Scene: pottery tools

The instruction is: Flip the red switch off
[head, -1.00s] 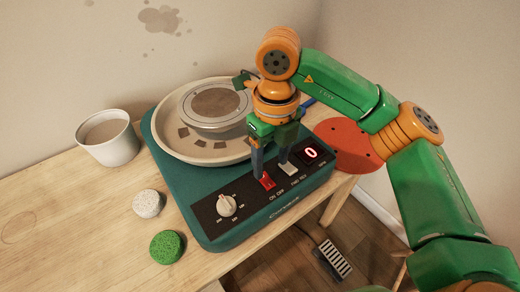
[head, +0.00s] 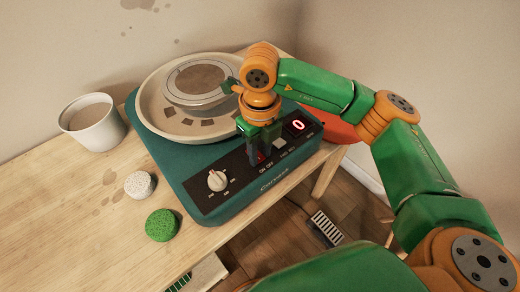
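The red switch (head: 261,158) is on the black front panel of the teal pottery wheel (head: 228,215). Only a small part of it shows, beside my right gripper's fingertips. My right gripper (head: 254,160) comes down over the panel from above, with its fingers close together and seemingly shut. Its tips are at or right beside the red switch; I cannot tell whether they touch it. The switch's position is mostly hidden. My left gripper is not in view.
A white switch (head: 279,144), a lit red display (head: 298,126) and a white knob (head: 217,181) share the panel. A cup (head: 95,128), a white speckled sponge (head: 140,185) and a green sponge (head: 163,225) stand left. A red disc (head: 338,130) lies behind the wheel's right side.

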